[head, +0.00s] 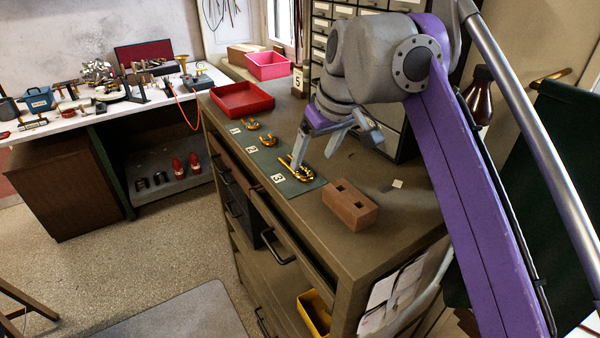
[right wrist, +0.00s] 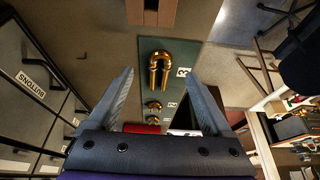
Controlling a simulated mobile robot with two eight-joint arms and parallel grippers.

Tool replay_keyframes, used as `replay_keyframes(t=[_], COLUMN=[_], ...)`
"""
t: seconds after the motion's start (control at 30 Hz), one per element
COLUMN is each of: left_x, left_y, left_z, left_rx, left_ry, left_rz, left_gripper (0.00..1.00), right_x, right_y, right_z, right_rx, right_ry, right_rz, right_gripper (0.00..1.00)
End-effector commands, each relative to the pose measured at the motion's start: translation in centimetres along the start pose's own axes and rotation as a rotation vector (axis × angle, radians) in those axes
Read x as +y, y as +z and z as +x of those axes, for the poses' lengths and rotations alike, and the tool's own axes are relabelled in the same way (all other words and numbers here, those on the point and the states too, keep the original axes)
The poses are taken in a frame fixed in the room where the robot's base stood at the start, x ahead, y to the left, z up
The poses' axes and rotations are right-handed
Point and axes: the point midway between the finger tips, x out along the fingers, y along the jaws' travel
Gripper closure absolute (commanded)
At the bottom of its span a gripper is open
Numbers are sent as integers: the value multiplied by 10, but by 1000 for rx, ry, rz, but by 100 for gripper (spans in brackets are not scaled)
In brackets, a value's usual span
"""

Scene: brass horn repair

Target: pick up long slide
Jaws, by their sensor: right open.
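The long slide (head: 303,174) is a gold U-shaped brass tube lying on the green mat (head: 268,161) beside the number 3 tag (head: 278,179). In the right wrist view the long slide (right wrist: 160,67) lies ahead, its bend away from me and its two legs toward me. My right gripper (head: 338,153) is open and empty above the mat. In the wrist view its fingertips (right wrist: 160,76) stand on either side of the slide with gaps. In the head view one finger covers part of it. My left gripper is out of view.
Two smaller brass slides lie by tags 1 (head: 249,125) and 2 (head: 268,140). A brown block with two holes (head: 351,207) stands near the front. A red tray (head: 242,100) and a pink bin (head: 268,66) are farther back. Drawer cabinets rise behind the arm.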

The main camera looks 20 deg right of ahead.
Motion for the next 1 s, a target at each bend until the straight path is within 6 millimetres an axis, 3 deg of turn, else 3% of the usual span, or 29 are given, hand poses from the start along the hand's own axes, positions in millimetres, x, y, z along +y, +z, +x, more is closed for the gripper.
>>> replay_keyframes(t=[0.4, 0.7, 1.0], left_x=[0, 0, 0], left_y=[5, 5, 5], left_z=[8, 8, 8], left_rx=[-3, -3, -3], left_ry=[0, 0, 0], left_rz=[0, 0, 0], left_gripper=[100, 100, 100], right_x=[-3, -3, -2], right_y=[-2, -2, -2], right_z=[50, 54, 54], right_rx=[0, 0, 0], right_ry=[1, 1, 1], right_rz=[-1, 0, 0], right_gripper=[16, 16, 70])
